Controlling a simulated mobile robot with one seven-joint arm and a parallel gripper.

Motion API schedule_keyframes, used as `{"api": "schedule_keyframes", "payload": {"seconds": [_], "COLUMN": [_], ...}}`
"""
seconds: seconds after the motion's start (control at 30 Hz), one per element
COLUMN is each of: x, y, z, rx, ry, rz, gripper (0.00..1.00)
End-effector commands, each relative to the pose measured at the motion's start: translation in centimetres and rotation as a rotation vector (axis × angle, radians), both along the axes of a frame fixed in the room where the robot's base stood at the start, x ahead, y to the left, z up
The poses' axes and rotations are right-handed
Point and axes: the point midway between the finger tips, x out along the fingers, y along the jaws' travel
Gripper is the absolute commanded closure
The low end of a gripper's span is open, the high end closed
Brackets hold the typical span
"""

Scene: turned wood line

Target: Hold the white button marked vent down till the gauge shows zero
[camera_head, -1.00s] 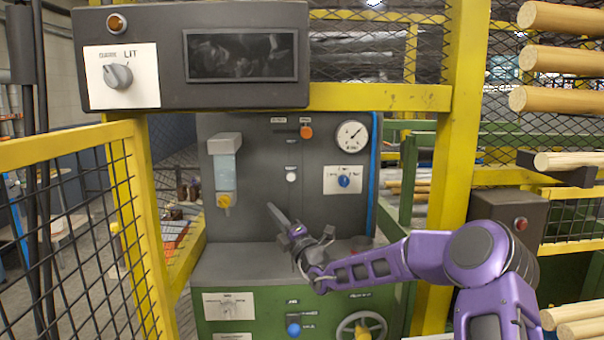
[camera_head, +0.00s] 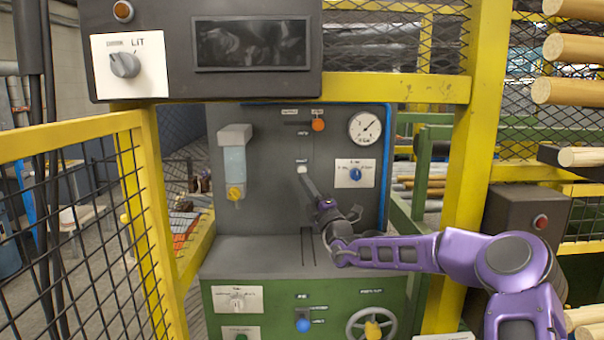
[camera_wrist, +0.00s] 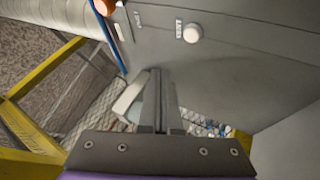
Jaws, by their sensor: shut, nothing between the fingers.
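The white button (camera_head: 302,169) sits on the dark upright panel, under a small label. In the wrist view the white button (camera_wrist: 192,34) is round, with a label beside it too small to read surely. My gripper (camera_head: 304,178) is shut and empty, its fingertips just below the button in the head view. In the wrist view my gripper (camera_wrist: 161,74) points at the panel, and its tips show apart from the button. Whether they touch the panel I cannot tell. The round gauge (camera_head: 365,127) is at the panel's upper right; its needle points up and right, its figures too small to read.
An orange knob (camera_head: 318,125) is above the button. A blue knob (camera_head: 355,174) on a white plate is to its right, and a clear bowl with a yellow end (camera_head: 235,165) to its left. A yellow mesh guard (camera_head: 70,140) stands at left.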

Motion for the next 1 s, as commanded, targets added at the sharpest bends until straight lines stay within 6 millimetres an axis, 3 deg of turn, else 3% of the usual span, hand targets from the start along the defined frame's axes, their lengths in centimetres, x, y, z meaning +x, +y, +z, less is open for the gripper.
{"api": "schedule_keyframes", "payload": {"seconds": [0.2, 0.43, 1.0], "x": [3.3, 5.7, 6.5], "y": [0.1, 0.0, 0.0], "z": [-0.2, 0.1, -0.1], "rx": [0.002, 0.001, -0.001], "ry": [0.0, 0.001, 0.002], "rz": [0.0, 0.0, 0.0], "gripper": [1.0, 1.0, 1.0]}}
